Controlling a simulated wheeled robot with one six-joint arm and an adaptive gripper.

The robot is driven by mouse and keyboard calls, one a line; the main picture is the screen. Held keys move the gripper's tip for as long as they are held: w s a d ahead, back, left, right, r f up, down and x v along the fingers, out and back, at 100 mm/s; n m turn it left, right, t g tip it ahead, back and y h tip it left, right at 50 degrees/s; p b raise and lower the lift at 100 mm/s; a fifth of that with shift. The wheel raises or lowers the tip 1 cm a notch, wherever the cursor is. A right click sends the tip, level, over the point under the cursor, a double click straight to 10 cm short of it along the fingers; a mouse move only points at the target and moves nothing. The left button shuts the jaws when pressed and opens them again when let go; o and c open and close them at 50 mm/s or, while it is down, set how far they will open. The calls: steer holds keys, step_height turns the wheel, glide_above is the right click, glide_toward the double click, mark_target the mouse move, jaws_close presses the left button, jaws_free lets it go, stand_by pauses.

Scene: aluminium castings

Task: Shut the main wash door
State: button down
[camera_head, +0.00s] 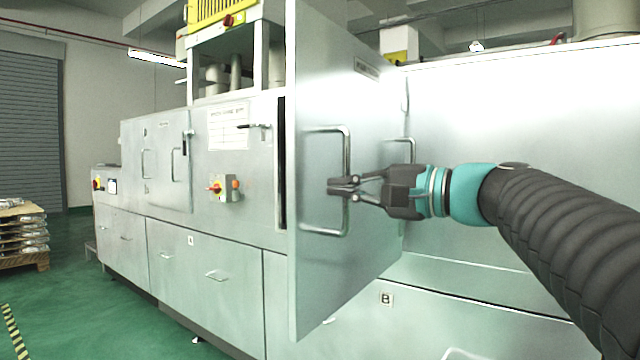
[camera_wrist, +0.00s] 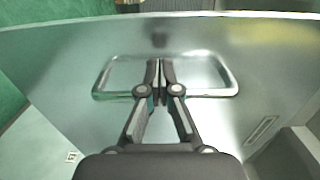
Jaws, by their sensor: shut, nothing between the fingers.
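The main wash door (camera_head: 350,250) is a tall steel panel in the head view, swung open and standing out from the machine. A long bar handle (camera_head: 347,150) is on its face, and the handle also shows in the wrist view (camera_wrist: 225,92). My gripper (camera_head: 335,187) is shut and empty, in front of the door face within the span of the handle. In the wrist view my gripper (camera_wrist: 160,65) has its fingertips together between the handle's two ends. I cannot tell whether the tips touch the door.
A pallet of stacked parts (camera_head: 22,235) stands far left. Green floor (camera_head: 100,310) is clear at the front left.

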mark_target(312, 185)
steer(key=shift+x, duration=1.6)
